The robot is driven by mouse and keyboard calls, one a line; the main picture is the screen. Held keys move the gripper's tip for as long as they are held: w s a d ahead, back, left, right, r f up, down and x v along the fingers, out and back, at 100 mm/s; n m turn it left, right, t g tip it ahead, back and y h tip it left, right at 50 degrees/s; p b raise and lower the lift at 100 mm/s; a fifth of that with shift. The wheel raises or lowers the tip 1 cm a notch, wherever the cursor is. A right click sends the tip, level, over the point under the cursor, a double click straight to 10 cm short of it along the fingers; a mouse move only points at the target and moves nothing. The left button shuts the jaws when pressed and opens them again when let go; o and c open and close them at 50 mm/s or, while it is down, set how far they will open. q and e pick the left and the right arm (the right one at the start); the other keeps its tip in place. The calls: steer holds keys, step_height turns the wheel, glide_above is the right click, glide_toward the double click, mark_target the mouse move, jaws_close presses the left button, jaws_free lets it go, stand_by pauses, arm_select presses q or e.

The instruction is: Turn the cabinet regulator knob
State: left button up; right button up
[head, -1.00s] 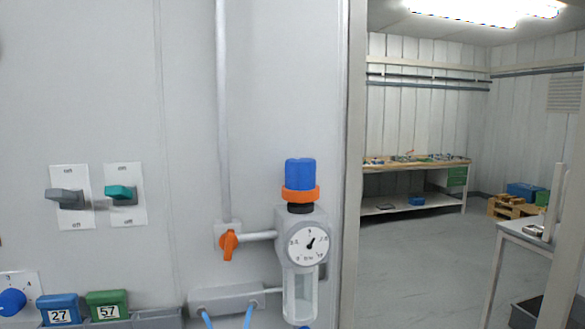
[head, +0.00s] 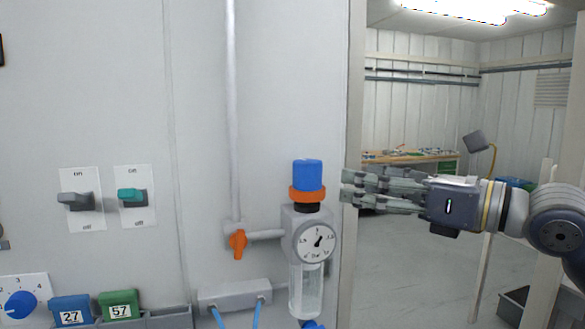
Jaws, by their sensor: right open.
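The regulator (head: 308,220) is mounted on the grey cabinet wall, with a blue knob (head: 307,174) on top and an orange ring (head: 307,194) under it. Its round gauge (head: 317,242) faces me, above a clear bowl (head: 306,290). My right gripper (head: 343,185) comes in from the right, level with the knob. Its fingers point left and are open and empty. The fingertips appear a short way right of the knob and ring, apart from them in the picture; the depth gap is hard to tell. My left gripper is not in view.
An orange valve handle (head: 238,243) on a pipe is left of the regulator. Two switches (head: 76,201), a blue dial (head: 20,304) and numbered boxes (head: 120,305) are farther left. The cabinet's edge (head: 352,120) is beside my right fingers. A workbench (head: 410,157) stands behind.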

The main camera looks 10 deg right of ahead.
mark_target(320, 169)
steer(key=shift+n, duration=0.3)
steer(key=p+x, duration=0.2)
steer(key=x, duration=0.1)
steer(key=p+x, duration=0.2)
steer(key=r+p+x, duration=0.1)
steer(key=p+x, duration=0.1)
steer(key=x, duration=0.1)
steer(key=shift+w+a+p, duration=0.2)
steer(key=shift+a+p, duration=0.1)
steer(key=shift+a, duration=0.05)
steer(key=shift+w+a+f+p, duration=0.2)
steer(key=shift+w+a+p, duration=0.15)
steer(key=shift+w, duration=0.35)
steer(key=shift+a, duration=0.1)
steer(key=c, duration=1.1)
